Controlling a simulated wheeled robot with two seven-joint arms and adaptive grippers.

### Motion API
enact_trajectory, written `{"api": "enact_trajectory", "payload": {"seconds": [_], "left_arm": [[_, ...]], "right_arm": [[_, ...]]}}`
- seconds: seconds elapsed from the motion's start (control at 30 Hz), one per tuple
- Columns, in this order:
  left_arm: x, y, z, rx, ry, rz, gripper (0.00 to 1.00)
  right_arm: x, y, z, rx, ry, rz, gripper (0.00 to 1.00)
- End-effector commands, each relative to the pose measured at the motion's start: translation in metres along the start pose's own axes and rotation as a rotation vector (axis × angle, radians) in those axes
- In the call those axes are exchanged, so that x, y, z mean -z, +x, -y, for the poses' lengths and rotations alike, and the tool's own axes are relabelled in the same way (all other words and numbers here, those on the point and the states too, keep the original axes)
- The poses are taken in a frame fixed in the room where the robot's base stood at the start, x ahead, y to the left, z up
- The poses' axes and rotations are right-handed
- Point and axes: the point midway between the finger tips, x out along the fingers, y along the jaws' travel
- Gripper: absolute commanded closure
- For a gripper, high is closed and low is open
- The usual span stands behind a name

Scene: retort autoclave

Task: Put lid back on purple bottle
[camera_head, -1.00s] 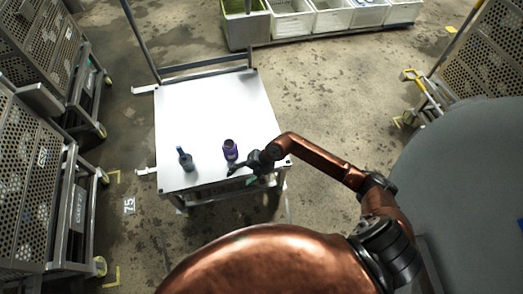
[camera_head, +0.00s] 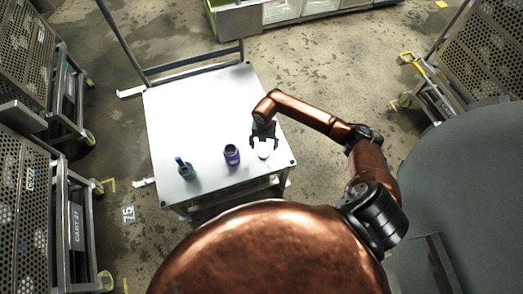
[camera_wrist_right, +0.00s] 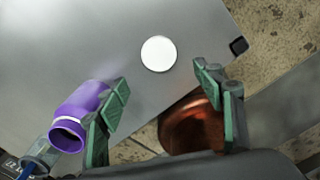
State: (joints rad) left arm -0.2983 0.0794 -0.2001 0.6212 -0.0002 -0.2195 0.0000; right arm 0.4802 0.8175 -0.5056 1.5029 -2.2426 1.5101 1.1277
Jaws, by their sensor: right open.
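The purple bottle (camera_head: 232,155) stands upright and open on the white cart top, with its dark mouth showing. In the right wrist view the purple bottle (camera_wrist_right: 80,116) is at the left, partly behind a finger. The round white lid (camera_head: 264,153) lies flat on the cart top to the right of the bottle; in the wrist view the lid (camera_wrist_right: 158,54) is ahead of the fingers. My right gripper (camera_head: 264,146) is open and empty, its fingers over the lid's far side. In the wrist view the right gripper (camera_wrist_right: 162,88) shows green finger pads wide apart. My left gripper is not in view.
Perforated carts (camera_head: 25,190) stand at the left and right; white bins (camera_head: 295,10) are at the back.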

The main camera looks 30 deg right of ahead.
Motion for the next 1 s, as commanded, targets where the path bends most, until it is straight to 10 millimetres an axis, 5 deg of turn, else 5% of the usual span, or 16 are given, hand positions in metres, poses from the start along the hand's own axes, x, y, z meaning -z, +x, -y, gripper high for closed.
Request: {"api": "enact_trajectory", "payload": {"seconds": [0.2,0.4,0.63,1.0], "left_arm": [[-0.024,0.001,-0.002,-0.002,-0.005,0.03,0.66],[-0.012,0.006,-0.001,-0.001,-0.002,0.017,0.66],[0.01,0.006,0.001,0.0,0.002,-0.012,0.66],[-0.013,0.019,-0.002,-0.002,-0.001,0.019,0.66]], "right_arm": [[0.0,0.007,0.005,0.0,0.008,-0.002,0.39],[0.0,0.027,0.004,0.0,0.007,-0.003,0.39],[-0.001,0.026,0.002,-0.001,0.004,-0.001,0.39],[-0.005,0.062,-0.003,0.0,0.005,-0.005,0.39]]}}
